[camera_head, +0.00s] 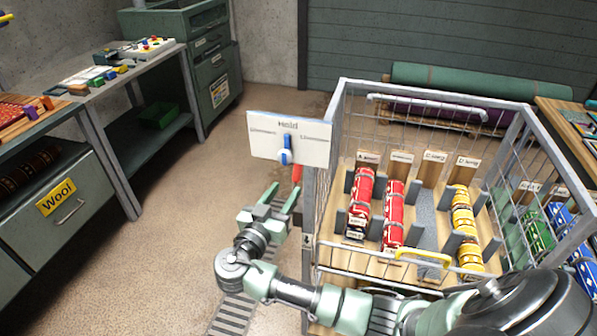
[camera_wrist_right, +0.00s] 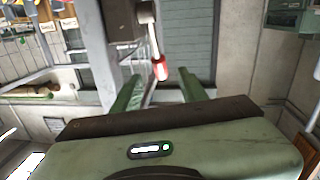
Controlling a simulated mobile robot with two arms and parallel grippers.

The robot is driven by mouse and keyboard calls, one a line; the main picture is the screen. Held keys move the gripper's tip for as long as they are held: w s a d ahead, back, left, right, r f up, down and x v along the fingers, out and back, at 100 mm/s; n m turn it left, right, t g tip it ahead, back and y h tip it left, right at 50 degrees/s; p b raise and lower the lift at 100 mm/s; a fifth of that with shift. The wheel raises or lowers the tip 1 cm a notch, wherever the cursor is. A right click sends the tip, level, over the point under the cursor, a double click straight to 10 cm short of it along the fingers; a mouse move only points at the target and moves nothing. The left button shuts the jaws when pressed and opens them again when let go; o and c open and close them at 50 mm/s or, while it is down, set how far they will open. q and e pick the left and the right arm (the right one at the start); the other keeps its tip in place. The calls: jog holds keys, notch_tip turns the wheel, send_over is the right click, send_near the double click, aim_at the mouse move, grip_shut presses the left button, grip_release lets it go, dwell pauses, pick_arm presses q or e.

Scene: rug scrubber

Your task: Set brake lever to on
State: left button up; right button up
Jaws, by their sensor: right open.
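A lever with a red grip (camera_head: 297,173) hangs on the left side of the wire cart (camera_head: 345,90), just below a white panel. I take it to be the brake lever. In the right wrist view, its red grip (camera_wrist_right: 160,69) is on the end of a light rod below a grey bracket. My right gripper (camera_head: 284,192) is open and empty, just below and left of the red grip. In the wrist view, the open fingers (camera_wrist_right: 158,80) point toward the grip, which appears between them; I cannot tell whether they touch. My left gripper is out of view.
The white panel (camera_head: 310,150) reads "Hold" and has a blue-and-white knob (camera_head: 285,150). Rolled red and yellow rugs (camera_head: 394,215) lie in the cart's slots. A workbench (camera_head: 85,95) stands left. Open floor (camera_head: 190,190) lies between bench and cart; a floor grate (camera_head: 235,315) is below.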

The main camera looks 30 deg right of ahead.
aim_at(295, 177)
jog(key=x, duration=0.2)
jog(key=p+x, duration=0.1)
jog(key=x, duration=0.1)
jog(key=p+x, duration=0.1)
jog(key=x, duration=0.1)
jog(key=shift+r, duration=0.25)
jog(key=shift+w+d+f, duration=0.15)
jog(key=shift+w+d, duration=0.1)
jog(key=shift+d, duration=0.25)
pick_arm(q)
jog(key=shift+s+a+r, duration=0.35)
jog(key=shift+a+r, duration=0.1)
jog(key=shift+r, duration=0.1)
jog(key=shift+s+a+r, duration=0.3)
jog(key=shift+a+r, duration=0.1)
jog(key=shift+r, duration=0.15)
pick_arm(e)
grip_shut()
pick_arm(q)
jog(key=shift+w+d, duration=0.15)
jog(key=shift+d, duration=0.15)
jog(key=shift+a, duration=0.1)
